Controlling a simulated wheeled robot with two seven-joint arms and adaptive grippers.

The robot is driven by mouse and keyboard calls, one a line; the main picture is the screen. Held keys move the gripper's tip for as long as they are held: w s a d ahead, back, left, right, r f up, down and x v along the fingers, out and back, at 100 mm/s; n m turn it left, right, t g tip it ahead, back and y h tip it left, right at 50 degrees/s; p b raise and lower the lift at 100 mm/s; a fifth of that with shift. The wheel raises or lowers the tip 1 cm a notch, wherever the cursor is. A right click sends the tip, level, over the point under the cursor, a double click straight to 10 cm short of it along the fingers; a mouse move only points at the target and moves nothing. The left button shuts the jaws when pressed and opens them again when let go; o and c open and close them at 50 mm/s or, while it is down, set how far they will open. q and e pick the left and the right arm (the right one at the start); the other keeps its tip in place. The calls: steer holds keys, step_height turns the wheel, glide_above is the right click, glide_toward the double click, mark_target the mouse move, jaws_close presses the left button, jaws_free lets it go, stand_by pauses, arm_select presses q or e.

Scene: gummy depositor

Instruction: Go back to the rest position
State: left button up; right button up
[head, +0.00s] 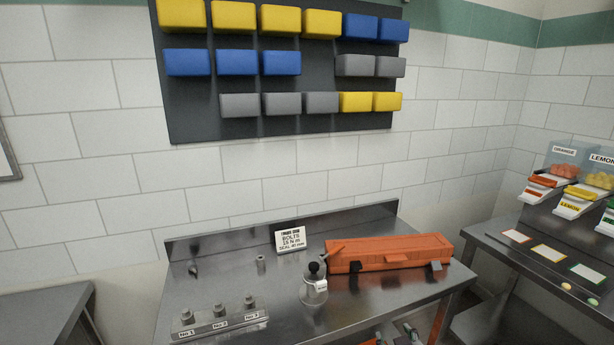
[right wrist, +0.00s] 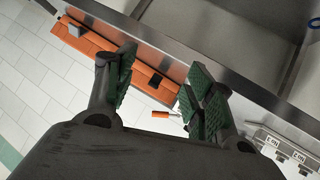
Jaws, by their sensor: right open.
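My right gripper (right wrist: 160,88) shows in the right wrist view, its two dark fingers with green pads spread apart and nothing held between them. The orange toolbox (right wrist: 140,68) lies beyond the fingers in that view, apart from them. In the head view the orange toolbox (head: 385,252) rests closed on the steel bench (head: 225,283). Neither gripper can be made out clearly in the head view; small partly cut-off shapes at its bottom edge, below the bench front, are too unclear to name. My left gripper is not in view.
A silver pot with a black knob (head: 314,285), a numbered block with posts (head: 220,320) and a bolts sign (head: 290,240) stand on the bench. A side table (head: 520,240) with fruit bins is at right. Coloured wall bins (head: 280,20) hang above.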

steer(key=s+f+g+y, duration=0.1)
steer(key=s+f+g, duration=0.35)
steer(key=s, duration=0.45)
steer(key=s+f+g+y, duration=0.1)
steer(key=s+f+g, duration=0.4)
steer(key=s, duration=0.4)
step_height(320, 180, down, 33)
steer(key=s, duration=0.2)
steer(key=s+d+f, duration=0.2)
steer(key=s+f, duration=0.8)
steer(key=s, duration=0.1)
steer(key=s+d+f, duration=0.2)
steer(key=s+f, duration=0.8)
steer(key=s, duration=0.1)
steer(key=shift+s+d+g+h, duration=0.2)
steer(key=shift+s+g+h, duration=0.15)
steer(key=shift+g, duration=0.1)
